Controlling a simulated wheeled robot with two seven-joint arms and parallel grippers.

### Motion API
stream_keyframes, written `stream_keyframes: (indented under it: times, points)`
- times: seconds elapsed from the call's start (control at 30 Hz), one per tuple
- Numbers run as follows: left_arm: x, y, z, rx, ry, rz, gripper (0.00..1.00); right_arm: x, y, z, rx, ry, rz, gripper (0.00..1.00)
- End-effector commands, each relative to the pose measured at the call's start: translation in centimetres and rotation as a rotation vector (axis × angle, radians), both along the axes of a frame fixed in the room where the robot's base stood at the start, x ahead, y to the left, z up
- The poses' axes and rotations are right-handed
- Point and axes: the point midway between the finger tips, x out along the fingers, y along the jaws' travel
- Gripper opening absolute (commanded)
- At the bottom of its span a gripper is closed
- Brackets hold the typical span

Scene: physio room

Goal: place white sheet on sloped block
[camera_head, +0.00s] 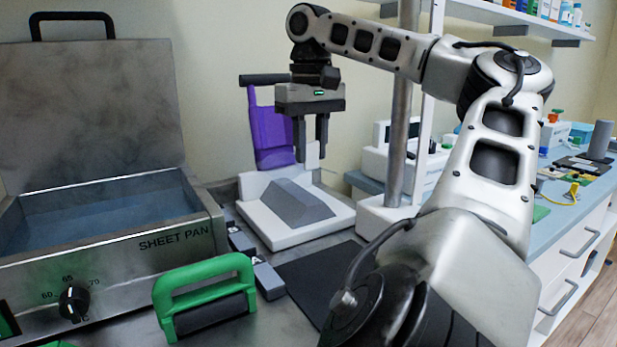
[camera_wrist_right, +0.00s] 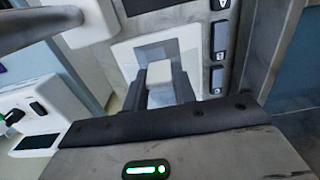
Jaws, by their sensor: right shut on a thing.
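My right gripper (camera_head: 311,155) points down above the back of the sloped block and is shut on a small white piece, which I take to be the white sheet (camera_head: 313,160). In the right wrist view the white sheet (camera_wrist_right: 160,73) shows between the two dark fingers. The sloped block (camera_head: 298,205) is a grey wedge on a white base, standing on the steel counter. The white sheet appears above the block's back part; I cannot tell whether it touches. In the wrist view the fingers partly hide the block. My left gripper is not in view.
An open steel sheet pan bath (camera_head: 105,250) with water stands at the left. A green-handled tool (camera_head: 205,295) and a dark mat (camera_head: 318,275) lie in front of the block. A purple piece (camera_head: 273,130) hangs behind it. A metal post (camera_head: 403,120) rises at the right.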

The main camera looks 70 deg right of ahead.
Motion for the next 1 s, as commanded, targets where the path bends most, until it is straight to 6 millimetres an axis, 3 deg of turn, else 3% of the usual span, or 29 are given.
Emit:
stream_keyframes:
  times: [0.1, 0.4, 0.57, 1.0]
  points:
    - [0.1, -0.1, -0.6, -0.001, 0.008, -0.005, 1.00, 0.4, -1.2, -1.6, -0.001, 0.001, -0.002, 0.01]
    - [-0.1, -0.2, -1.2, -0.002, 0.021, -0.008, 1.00, 1.0, -2.6, -3.6, 0.001, 0.001, -0.001, 0.01]
    - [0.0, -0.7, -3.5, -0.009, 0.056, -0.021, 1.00, 0.9, -2.5, -6.1, -0.001, 0.000, 0.000, 0.01]
    - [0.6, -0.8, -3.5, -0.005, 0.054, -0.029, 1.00, 0.9, -2.4, -6.7, 0.000, -0.001, 0.001, 0.01]
